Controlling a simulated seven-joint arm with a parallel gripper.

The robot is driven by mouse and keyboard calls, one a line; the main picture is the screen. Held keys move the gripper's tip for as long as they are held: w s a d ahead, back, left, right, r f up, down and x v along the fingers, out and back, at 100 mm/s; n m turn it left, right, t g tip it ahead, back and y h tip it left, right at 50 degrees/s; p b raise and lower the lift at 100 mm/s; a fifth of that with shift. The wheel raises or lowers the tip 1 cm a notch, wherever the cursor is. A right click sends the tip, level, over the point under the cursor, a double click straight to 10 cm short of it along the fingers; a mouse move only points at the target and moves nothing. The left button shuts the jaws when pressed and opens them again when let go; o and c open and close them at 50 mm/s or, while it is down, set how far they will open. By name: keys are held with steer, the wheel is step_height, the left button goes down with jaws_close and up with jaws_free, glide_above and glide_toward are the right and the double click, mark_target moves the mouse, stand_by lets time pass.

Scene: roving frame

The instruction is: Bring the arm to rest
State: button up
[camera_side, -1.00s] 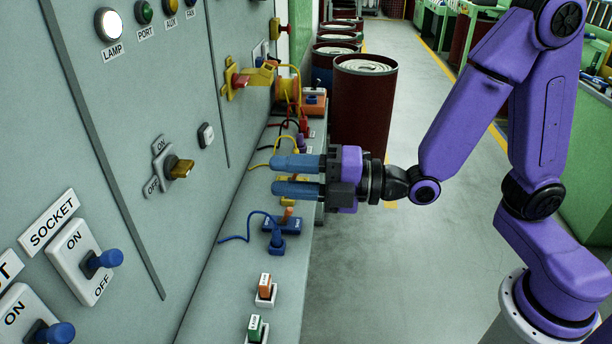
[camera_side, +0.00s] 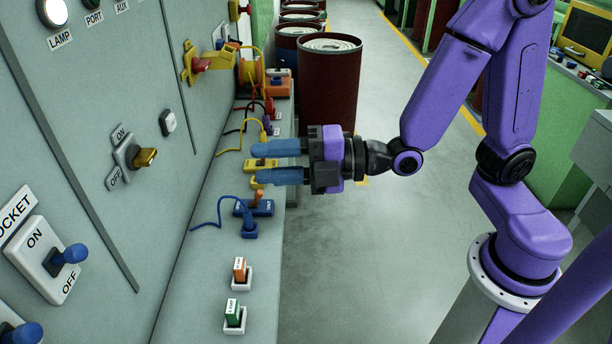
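My gripper (camera_side: 268,162) points left toward the grey panel, above the narrow ledge. Its two blue fingers are apart, with a gap between them, and nothing shows held in it. A yellow block (camera_side: 262,164) shows behind and between the fingers, partly hidden by them; I cannot tell its exact distance from them. My purple arm reaches in from the right.
Plugs, cables and a blue socket block (camera_side: 262,208) lie on the ledge (camera_side: 205,255). A dark red drum (camera_side: 328,90) stands behind. The floor (camera_side: 370,260) is clear.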

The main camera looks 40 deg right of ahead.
steer(key=s+d+f+m+g+h, duration=0.4)
steer(key=s+d+m+g, duration=0.1)
steer(key=s, duration=0.2)
steer(key=s+d+f+m+g+h, duration=0.4)
steer(key=s+m+g, duration=0.1)
steer(key=s, duration=0.2)
steer(key=s+d+m+g+h, duration=0.1)
steer(key=s+d+m+h, duration=0.3)
steer(key=d, duration=0.5)
steer(key=shift+s+d+r+g, duration=0.15)
steer(key=shift+s+r+g, duration=0.25)
steer(key=shift+r, duration=0.05)
